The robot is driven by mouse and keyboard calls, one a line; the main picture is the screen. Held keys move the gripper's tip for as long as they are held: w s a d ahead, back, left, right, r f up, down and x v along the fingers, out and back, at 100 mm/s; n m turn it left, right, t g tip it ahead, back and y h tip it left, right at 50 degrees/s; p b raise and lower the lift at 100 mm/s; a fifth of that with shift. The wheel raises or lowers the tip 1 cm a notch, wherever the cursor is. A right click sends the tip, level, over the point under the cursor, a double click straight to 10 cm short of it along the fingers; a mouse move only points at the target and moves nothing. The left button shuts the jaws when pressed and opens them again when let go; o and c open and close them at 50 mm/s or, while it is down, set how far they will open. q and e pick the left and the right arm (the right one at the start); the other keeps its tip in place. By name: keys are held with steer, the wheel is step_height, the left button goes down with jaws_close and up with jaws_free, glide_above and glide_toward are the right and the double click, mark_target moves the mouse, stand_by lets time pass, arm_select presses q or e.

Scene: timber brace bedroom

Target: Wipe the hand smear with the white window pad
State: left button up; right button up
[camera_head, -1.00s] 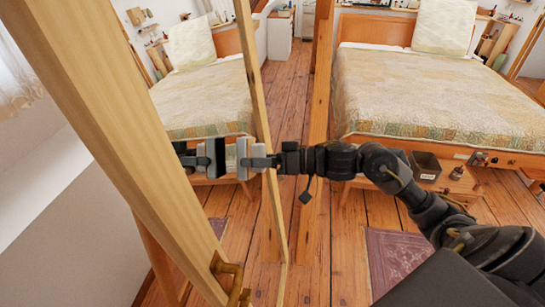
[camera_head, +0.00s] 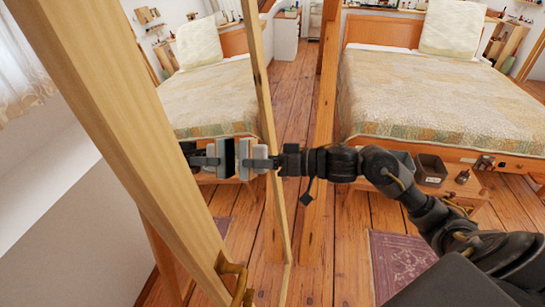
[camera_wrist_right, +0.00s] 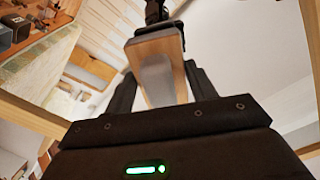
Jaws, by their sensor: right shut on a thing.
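My right gripper (camera_head: 262,161) is shut on the white window pad (camera_head: 244,154) and holds it upright beside the glass (camera_head: 215,110) of the wood-framed window. The wrist view shows the pad (camera_wrist_right: 157,75) between the two dark fingers of the right gripper (camera_wrist_right: 160,88). A mirror image of pad and gripper shows in the glass, with a dark band between it and the pad. I cannot tell whether the pad touches the glass. I cannot make out the hand smear in either view. My left gripper is not in view.
A thick wooden sash edge (camera_head: 130,150) with a brass handle (camera_head: 236,280) stands at left. A wooden post (camera_head: 320,150) stands behind my right arm. A bed (camera_head: 440,95), a low bench with a dark box (camera_head: 430,170) and a rug (camera_head: 400,262) lie beyond. The plank floor between is open.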

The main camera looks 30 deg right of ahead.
steer(key=shift+w+a+f+p, duration=0.1)
steer(key=shift+w+a+p, duration=0.2)
steer(key=shift+w+a, duration=0.2)
stand_by(0.3)
steer(key=shift+w+d+p, duration=0.65)
steer(key=shift+w+p, duration=0.2)
steer(key=shift+p, duration=0.95)
steer(key=shift+s+a+p, duration=0.65)
steer(key=shift+s+a, duration=0.1)
steer(key=shift+s, duration=0.15)
